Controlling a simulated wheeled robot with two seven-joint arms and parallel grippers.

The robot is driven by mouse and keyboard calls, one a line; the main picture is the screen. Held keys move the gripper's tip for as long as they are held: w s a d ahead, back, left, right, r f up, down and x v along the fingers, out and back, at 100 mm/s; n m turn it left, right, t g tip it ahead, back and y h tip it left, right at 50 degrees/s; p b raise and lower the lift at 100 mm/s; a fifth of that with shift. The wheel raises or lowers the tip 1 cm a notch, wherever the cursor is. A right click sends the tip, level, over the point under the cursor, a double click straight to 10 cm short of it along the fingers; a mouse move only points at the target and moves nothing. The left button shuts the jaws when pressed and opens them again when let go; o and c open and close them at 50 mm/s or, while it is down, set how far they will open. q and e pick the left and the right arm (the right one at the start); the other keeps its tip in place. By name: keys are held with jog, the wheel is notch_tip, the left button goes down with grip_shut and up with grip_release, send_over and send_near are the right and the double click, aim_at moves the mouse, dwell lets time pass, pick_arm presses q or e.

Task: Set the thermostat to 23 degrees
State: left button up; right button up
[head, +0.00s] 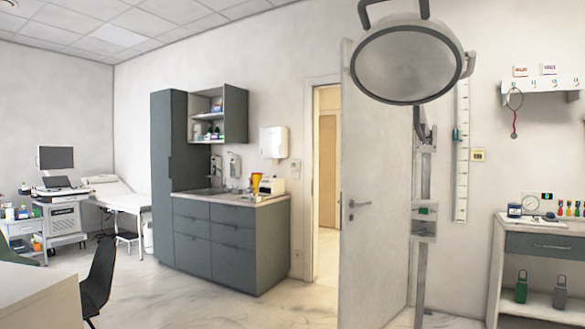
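A small pale wall unit with a yellowish display (478,155) is on the right wall, just right of the white height scale; it looks like the thermostat. Its reading is too small to make out. Neither of my grippers is in the head view.
A large round lamp (407,65) on a stand (424,220) is in front of the open door (375,190). A side table (545,226) with instruments stands at the right, below a hook rack (540,86). Grey cabinets (230,240) with a sink stand left of the doorway. A desk (40,300) and black chair (98,280) are front left. Marble floor (200,300) is clear in the middle.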

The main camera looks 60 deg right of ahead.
grip_shut()
dwell(0.3)
dwell(1.6)
